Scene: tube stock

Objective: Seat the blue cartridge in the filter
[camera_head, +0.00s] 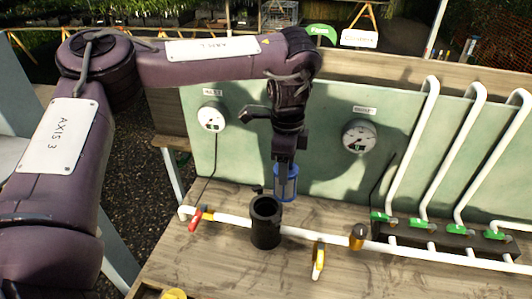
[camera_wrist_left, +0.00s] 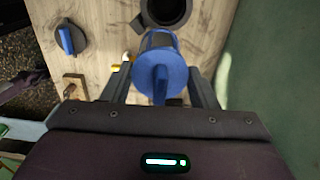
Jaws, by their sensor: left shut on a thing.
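The blue cartridge (camera_head: 286,184) hangs upright from my left gripper (camera_head: 285,160), which is shut on its top. In the left wrist view the cartridge's round blue cap (camera_wrist_left: 160,78) sits between the two fingers (camera_wrist_left: 160,92). The black filter housing (camera_head: 266,226) stands open on the bench, in line with the white pipe. Its dark round mouth (camera_wrist_left: 165,12) shows beyond the cartridge in the wrist view. The cartridge is apart from the housing, above and to the right of its mouth in the head view. My right gripper is not in view.
A white pipe (camera_head: 335,238) with a red-handled valve (camera_head: 195,219) and a yellow-handled valve (camera_head: 318,262) runs along the wooden bench. Two gauges (camera_head: 360,136) sit on the green back panel. White upright pipes with green valves (camera_head: 421,223) stand at right.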

